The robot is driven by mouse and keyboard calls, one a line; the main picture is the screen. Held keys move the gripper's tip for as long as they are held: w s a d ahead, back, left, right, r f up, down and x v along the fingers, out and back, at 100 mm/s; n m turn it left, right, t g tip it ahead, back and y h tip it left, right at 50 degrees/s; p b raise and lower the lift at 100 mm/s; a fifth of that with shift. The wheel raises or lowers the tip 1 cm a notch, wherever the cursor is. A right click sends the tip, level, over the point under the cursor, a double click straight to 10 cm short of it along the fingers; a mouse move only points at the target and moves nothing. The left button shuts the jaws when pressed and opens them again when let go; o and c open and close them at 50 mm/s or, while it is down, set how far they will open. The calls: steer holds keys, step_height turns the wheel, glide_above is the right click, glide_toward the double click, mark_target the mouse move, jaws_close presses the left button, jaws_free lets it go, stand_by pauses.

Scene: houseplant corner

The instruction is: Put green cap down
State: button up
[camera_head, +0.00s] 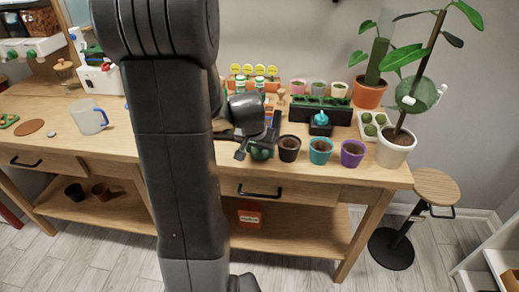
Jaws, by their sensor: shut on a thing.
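My gripper (258,145) is low over the front of the wooden table, left of the row of small pots. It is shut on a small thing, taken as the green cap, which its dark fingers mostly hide. A rounded dark green thing (261,154) shows right at and below the fingers. I cannot tell whether this is the cap or a green pot behind it. Two white bottles with green tops (259,83) stand at the back of the table, behind the gripper.
A brown pot (289,149), a teal pot (320,151) and a purple pot (353,153) stand right of my gripper. A dark planter (311,108) is behind them. A tall plant in a white pot (396,149) stands at the right end. A mug (88,117) is at left.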

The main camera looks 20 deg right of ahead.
steer(key=shift+f, duration=0.15)
steer(key=o, duration=0.7)
steer(key=shift+c, duration=0.2)
steer(key=shift+r, duration=0.3)
steer(key=v, duration=1.1)
steer(key=shift+s+r+p, duration=0.2)
steer(key=shift+r+p, duration=0.15)
steer(key=shift+p, duration=0.1)
steer(key=shift+a, duration=0.1)
